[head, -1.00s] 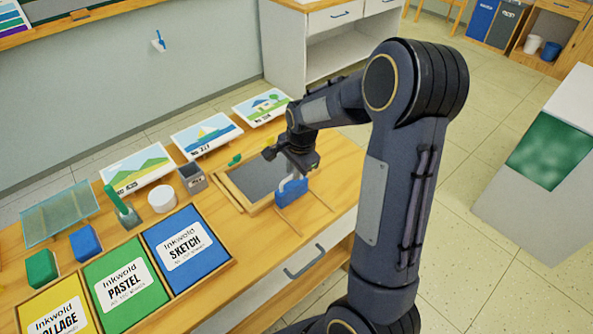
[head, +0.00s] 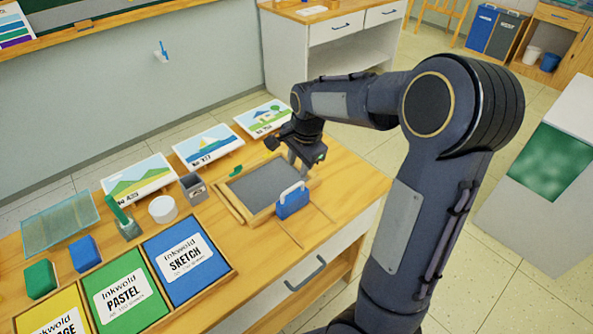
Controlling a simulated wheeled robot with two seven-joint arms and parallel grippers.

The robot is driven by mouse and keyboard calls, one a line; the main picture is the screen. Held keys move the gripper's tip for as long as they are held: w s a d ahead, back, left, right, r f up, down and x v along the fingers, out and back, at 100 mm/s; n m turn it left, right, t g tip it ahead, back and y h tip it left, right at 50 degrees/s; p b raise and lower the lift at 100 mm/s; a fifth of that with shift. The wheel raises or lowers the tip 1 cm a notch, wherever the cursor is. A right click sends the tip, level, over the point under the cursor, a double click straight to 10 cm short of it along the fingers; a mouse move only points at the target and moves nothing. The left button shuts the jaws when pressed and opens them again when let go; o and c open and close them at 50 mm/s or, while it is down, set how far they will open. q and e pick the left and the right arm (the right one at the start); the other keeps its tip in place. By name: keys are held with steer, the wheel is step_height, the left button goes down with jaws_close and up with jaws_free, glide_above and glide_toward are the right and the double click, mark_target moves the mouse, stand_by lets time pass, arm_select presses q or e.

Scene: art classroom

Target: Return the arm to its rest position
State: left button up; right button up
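My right arm comes in from the right, and its gripper (head: 302,158) hangs over the work table, just above and behind a blue block with a pale handle (head: 292,204). The gripper is clear of the handle and looks open with nothing in it, though its fingertips are small and dark here. The blue block stands upright at the front right corner of a grey framed board (head: 262,186). My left gripper is not in view.
A white cabinet (head: 335,50) stands behind.

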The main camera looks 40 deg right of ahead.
steer(key=shift+r, duration=0.15)
stand_by(0.4)
steer(key=s+a+r+n+t+y, duration=0.1)
steer(key=s+a+r+n, duration=0.1)
steer(key=s+a+n, duration=0.5)
steer(key=s+a+r+n+t+y, duration=0.2)
steer(key=s+a+n, duration=0.4)
steer(key=s, duration=0.8)
steer(key=shift+s+a+r+n+y, duration=0.15)
steer(key=shift+s+a+n+y, duration=0.2)
steer(key=shift+n, duration=0.85)
